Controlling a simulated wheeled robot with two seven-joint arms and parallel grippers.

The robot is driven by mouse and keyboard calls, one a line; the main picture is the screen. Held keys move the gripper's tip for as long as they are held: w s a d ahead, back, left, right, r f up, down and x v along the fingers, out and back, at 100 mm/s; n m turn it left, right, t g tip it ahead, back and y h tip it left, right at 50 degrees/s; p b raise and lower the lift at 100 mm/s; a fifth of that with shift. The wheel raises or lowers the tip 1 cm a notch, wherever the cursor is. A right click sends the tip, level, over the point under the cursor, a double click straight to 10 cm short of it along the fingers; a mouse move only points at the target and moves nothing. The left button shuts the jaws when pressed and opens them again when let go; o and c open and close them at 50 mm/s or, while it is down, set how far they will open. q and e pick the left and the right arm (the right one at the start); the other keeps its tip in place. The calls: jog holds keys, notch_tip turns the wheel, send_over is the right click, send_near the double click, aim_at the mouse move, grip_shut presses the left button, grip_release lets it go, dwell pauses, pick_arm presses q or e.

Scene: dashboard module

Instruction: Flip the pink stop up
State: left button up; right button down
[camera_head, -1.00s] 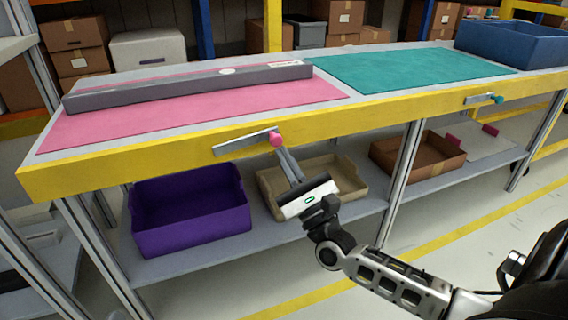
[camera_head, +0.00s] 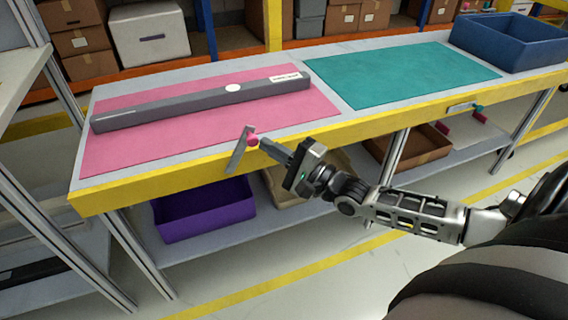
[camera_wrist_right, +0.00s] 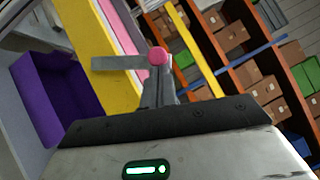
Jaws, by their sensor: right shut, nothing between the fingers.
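The pink stop is a flat grey bar (camera_head: 239,152) with a round pink knob (camera_head: 252,140), on the yellow front edge of the workbench. The bar stands steeply tilted, its upper end above the edge's top and its lower end hanging down. My right gripper (camera_head: 264,143) is shut and empty, its fingertips right beside the knob; whether they touch it I cannot tell. In the right wrist view the knob (camera_wrist_right: 157,56) is just beyond the fingertips (camera_wrist_right: 158,78), and the bar (camera_wrist_right: 118,63) runs left. My left gripper is out of view.
A long grey bar-shaped module (camera_head: 200,101) lies on the pink mat (camera_head: 120,150). A teal mat (camera_head: 400,75) and blue bin (camera_head: 510,42) are further right. A purple bin (camera_head: 205,212) stands on the shelf below.

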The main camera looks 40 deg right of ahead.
jog(key=a+r+n+g+p, duration=0.1)
jog(key=a+n+p, duration=0.1)
jog(key=p, duration=0.1)
jog(key=w+a+r+n+g+p, duration=0.1)
jog(key=a+r+n+p, duration=0.1)
jog(key=p, duration=0.2)
jog(key=shift+r+g+h, duration=0.15)
jog(key=shift+g+h, duration=0.25)
jog(key=shift+a+p, duration=0.35)
jog(key=shift+p, duration=0.3)
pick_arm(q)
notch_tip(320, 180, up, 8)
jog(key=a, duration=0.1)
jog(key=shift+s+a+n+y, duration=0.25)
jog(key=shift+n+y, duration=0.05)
pick_arm(e)
jog(key=shift+w+a, duration=0.1)
jog(key=shift+a, duration=0.15)
jog(key=p, duration=0.2)
send_near(248, 141)
jog(key=s+d+r, duration=0.2)
jog(key=s+r, duration=0.1)
jog(key=s, duration=0.1)
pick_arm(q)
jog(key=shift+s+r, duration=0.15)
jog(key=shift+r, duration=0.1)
pick_arm(e)
jog(key=shift+w+d+f, duration=0.15)
jog(key=shift+w+f, duration=0.05)
jog(key=shift+w, duration=0.05)
